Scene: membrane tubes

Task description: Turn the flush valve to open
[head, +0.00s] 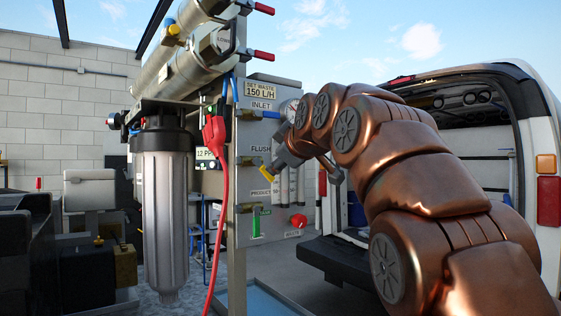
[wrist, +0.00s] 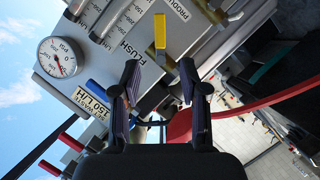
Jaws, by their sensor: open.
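The flush valve has a yellow lever (head: 266,173) under the FLUSH label (head: 260,150) on the grey panel. In the wrist view the yellow lever (wrist: 160,32) stands above the gap between my fingertips, beside its FLUSH label (wrist: 126,39). My gripper (wrist: 160,78) is open, with nothing visible held between its fingers. In the head view my gripper (head: 284,161) is close to the panel, just right of the flush valve, and partly hides it. I cannot tell whether a finger touches the lever. The valve's body is mostly hidden in the wrist view.
A blue INLET lever (head: 268,114) sits above, a green lever (head: 256,222) and red knob (head: 298,221) below. A round gauge (wrist: 60,57) is near my left finger. A red cable (head: 219,190) hangs left of the panel; a grey filter housing (head: 164,215) stands farther left.

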